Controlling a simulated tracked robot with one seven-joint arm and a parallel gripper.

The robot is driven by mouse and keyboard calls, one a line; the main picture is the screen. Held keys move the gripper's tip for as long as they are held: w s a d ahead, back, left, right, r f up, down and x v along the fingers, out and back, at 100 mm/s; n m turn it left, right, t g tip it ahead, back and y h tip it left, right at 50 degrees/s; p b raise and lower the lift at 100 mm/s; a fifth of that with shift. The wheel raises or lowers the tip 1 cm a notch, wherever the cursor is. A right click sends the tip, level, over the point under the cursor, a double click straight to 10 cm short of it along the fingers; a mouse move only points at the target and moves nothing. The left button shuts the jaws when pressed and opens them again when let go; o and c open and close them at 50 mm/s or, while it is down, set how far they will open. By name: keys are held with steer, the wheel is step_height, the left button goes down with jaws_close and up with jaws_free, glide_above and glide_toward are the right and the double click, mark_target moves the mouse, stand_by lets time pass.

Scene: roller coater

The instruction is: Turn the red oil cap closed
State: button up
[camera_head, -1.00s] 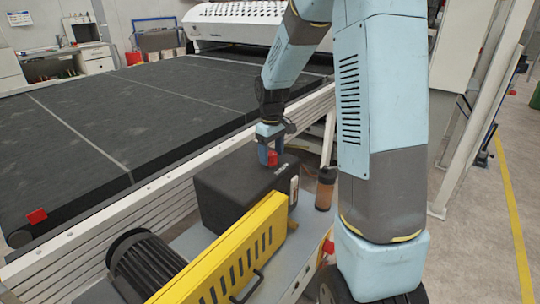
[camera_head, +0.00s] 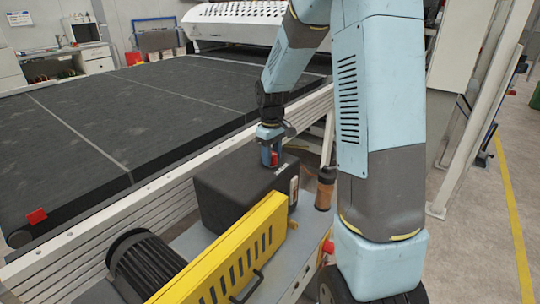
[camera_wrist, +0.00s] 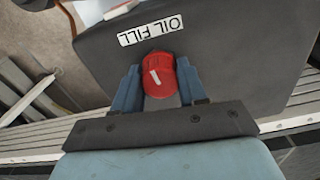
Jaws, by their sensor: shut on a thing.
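The red oil cap (camera_wrist: 160,73) sits on top of the dark grey box (camera_wrist: 245,45), beside a white "OIL FILL" label (camera_wrist: 150,32). A white line on the cap runs slightly tilted in the wrist view. My gripper (camera_wrist: 158,85) is shut on the cap, with one blue finger on each side of it. In the head view, my gripper (camera_head: 270,157) points down onto the top of the box (camera_head: 230,195), and part of the red cap (camera_head: 275,158) shows at the fingers.
A yellow slotted guard (camera_head: 225,260) and a black motor (camera_head: 148,265) stand in front of the box. A cylinder with a brown body (camera_head: 325,190) stands close on its right. The conveyor (camera_head: 130,120) with its pale side rail lies behind and left.

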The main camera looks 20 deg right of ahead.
mark_target(272, 153)
steer(key=shift+m, duration=0.8)
steer(key=shift+c, duration=0.3)
steer(key=o, duration=1.1)
steer(key=shift+c, duration=0.2)
step_height(272, 153, up, 14)
steer(key=shift+f, duration=0.15)
